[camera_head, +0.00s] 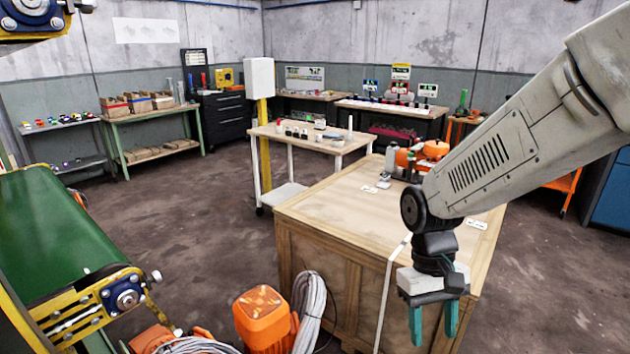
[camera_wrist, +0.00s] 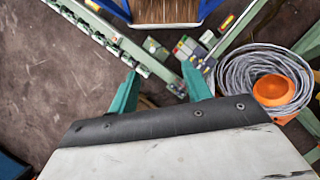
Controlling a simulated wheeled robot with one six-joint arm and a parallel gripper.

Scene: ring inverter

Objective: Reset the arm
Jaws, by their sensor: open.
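My gripper (camera_head: 433,326) hangs from my arm at the lower right of the head view, its teal fingers pointing down. The fingers are apart, with nothing between them. It is in front of the near side of a large wooden crate (camera_head: 325,208). In the wrist view my gripper (camera_wrist: 160,84) also shows its two teal fingers spread and empty, with the floor and some equipment beyond them.
An orange machine (camera_head: 424,155) stands on the crate. A green conveyor (camera_head: 55,235) is at the left. An orange motor (camera_head: 265,318) and a grey cable coil (camera_head: 311,310) lie at the front. A white-legged table (camera_head: 310,143) stands behind. Brown floor between them is clear.

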